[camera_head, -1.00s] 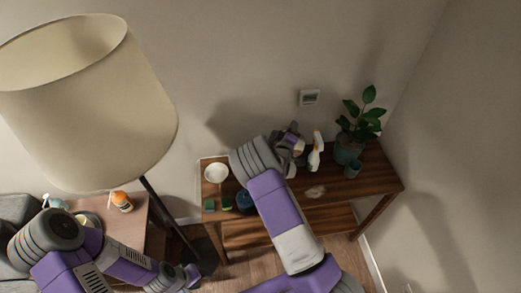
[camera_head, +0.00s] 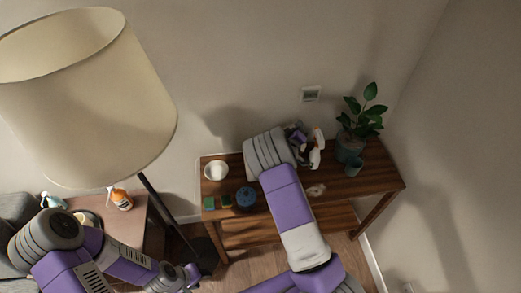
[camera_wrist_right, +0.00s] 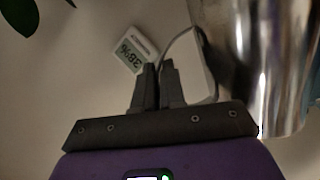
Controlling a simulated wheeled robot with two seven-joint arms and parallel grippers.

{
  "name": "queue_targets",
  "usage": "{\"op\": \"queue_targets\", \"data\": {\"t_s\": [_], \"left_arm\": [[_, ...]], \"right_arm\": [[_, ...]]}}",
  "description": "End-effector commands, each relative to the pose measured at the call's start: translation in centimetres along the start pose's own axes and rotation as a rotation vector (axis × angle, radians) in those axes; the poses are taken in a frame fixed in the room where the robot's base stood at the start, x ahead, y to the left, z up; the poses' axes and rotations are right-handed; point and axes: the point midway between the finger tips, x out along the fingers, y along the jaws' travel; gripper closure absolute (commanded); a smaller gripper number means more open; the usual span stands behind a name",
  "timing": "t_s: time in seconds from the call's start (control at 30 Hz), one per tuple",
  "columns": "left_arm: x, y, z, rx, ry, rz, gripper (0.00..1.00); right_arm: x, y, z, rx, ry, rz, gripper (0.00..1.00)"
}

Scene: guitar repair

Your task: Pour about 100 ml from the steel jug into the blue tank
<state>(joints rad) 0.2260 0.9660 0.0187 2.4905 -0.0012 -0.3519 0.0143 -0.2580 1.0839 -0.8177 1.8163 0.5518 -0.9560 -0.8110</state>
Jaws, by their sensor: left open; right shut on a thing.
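The steel jug (camera_wrist_right: 283,65) fills the right of the right wrist view, its rim cut off by the frame. My right gripper (camera_wrist_right: 160,72) is shut on its thin handle. The blue tank (camera_head: 246,199), round and dark blue, stands at the table's front left, left of and in front of my right gripper. My left gripper (camera_head: 188,275) is open and empty, low beside the lamp pole.
A large lamp shade (camera_head: 85,100) hangs at left. A display (camera_head: 311,94) is on the wall.

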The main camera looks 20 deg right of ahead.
Motion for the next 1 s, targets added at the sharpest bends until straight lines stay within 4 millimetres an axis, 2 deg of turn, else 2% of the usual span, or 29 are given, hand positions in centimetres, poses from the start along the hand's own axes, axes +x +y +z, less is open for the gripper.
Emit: {"op": "queue_targets", "data": {"t_s": [0.17, 0.47, 1.0], "left_arm": [[0.4, -0.1, -0.1, 0.002, 0.002, 0.001, 0.53], [2.5, -0.9, -0.2, 0.002, 0.001, 0.001, 0.53], [2.3, -0.8, -0.2, 0.002, 0.002, 0.001, 0.53]], "right_arm": [[0.3, 0.3, 0.1, 0.065, 0.004, -0.02, 1.0], [0.9, -0.6, 2.0, 0.193, -0.008, -0.07, 1.0], [0.9, -0.2, 1.9, 0.221, -0.009, -0.083, 1.0]]}}
